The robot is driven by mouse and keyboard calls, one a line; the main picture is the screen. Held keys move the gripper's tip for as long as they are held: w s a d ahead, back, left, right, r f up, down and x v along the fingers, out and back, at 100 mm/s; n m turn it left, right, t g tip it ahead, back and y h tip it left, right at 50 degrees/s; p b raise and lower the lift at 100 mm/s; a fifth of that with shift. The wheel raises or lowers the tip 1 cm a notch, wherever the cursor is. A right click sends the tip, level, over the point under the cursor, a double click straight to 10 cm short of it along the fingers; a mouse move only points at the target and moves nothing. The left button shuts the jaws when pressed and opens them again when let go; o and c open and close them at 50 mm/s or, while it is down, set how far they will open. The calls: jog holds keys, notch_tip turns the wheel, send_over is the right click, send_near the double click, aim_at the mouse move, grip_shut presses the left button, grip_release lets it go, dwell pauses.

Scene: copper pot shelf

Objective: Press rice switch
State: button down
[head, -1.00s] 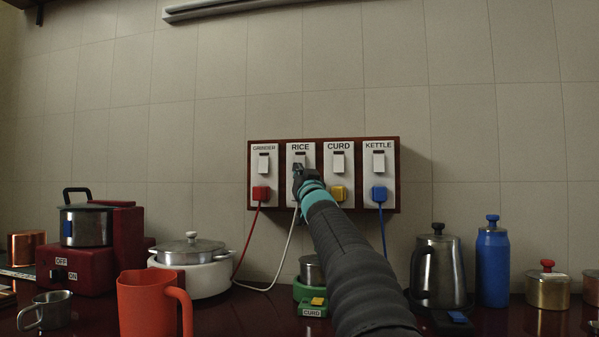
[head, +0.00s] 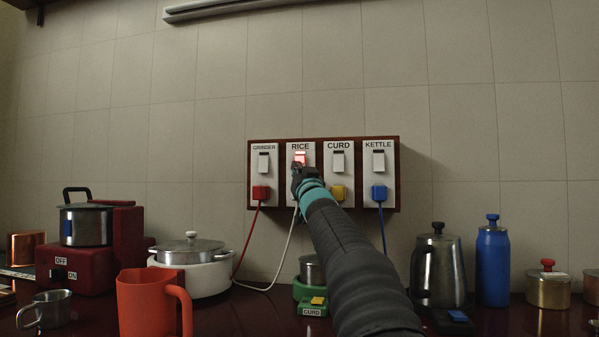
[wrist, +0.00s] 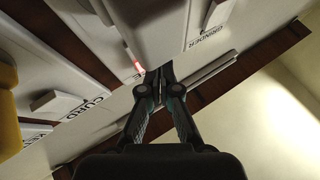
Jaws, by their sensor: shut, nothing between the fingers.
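The rice switch (head: 300,157) is on the wall panel under the RICE label, and it glows red. My gripper (head: 297,170) is at its lower edge in the head view, with the fingers partly covering the plate below it. In the wrist view my gripper (wrist: 155,84) is shut and empty, its tips against or very close to the rice plate. A red glow (wrist: 138,67) shows beside the tips there. I cannot tell whether the tips still touch the switch. The rice socket is hidden behind my gripper.
Grinder switch (head: 264,162), curd switch (head: 339,163) and kettle switch (head: 379,162) are unlit on the same panel. Red (head: 261,193), yellow (head: 338,193) and blue (head: 379,194) plugs sit below them. A cooker (head: 190,262), orange mug (head: 150,305) and steel kettle (head: 437,265) stand on the counter.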

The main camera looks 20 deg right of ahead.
jog(key=shift+s+a+r+b, duration=0.15)
jog(key=shift+s+a+b, duration=0.5)
jog(key=shift+s, duration=0.4)
jog(key=shift+s+a+r+b, duration=0.15)
jog(key=shift+s+a+b, duration=0.5)
jog(key=shift+s, duration=0.4)
jog(key=shift+a, duration=0.1)
